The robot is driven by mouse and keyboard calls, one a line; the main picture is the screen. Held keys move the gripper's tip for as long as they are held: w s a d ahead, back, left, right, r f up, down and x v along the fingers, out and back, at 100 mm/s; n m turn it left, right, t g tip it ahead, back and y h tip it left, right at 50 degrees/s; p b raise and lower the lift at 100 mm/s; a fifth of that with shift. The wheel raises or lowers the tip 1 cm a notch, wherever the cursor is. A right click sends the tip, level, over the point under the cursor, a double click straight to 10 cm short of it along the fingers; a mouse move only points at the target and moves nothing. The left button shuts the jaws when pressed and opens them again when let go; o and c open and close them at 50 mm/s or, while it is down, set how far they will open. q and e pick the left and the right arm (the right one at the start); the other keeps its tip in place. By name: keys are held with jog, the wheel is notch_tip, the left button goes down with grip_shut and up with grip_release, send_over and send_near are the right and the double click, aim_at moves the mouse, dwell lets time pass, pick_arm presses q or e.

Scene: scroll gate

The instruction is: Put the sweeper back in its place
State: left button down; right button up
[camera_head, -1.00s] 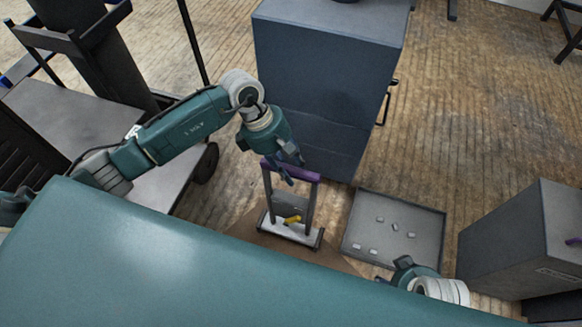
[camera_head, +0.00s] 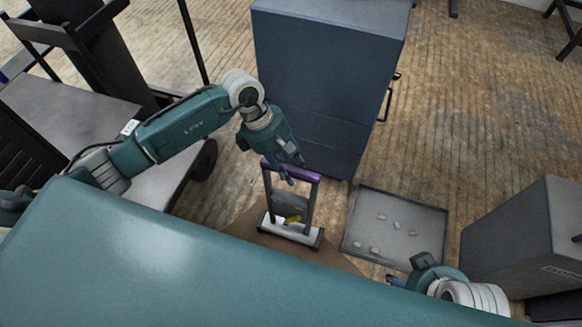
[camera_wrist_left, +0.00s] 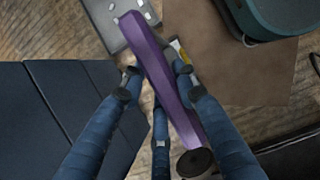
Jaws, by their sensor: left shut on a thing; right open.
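The sweeper has a purple bar handle (camera_head: 305,174), two dark uprights and a pale base (camera_head: 290,230) with a yellow part, and stands upright on a brown mat (camera_head: 330,256). My left gripper (camera_head: 287,176) is shut on the purple handle. In the left wrist view the purple handle (camera_wrist_left: 163,75) runs between the blue fingers of my left gripper (camera_wrist_left: 158,85). My right gripper (camera_head: 405,273) is open and empty at the lower right, near the tray's front edge. Which spot is the sweeper's place I cannot tell.
A grey tray (camera_head: 415,211) with several small pale pieces lies right of the sweeper. A tall dark blue cabinet (camera_head: 310,70) stands behind it. A grey box (camera_head: 505,235) stands at the right. A grey cart (camera_head: 65,115) is at the left.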

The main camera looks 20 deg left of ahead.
pick_arm(q)
jog(key=shift+w+d+f+b, duration=0.1)
jog(key=shift+f+b, duration=0.1)
jog(key=shift+b, duration=0.15)
dwell(0.7)
jog(key=c, duration=1.2)
grip_release()
jog(key=shift+s+f, duration=0.2)
jog(key=v, duration=1.2)
jog(key=shift+w+r, duration=0.1)
jog(key=shift+r, duration=0.1)
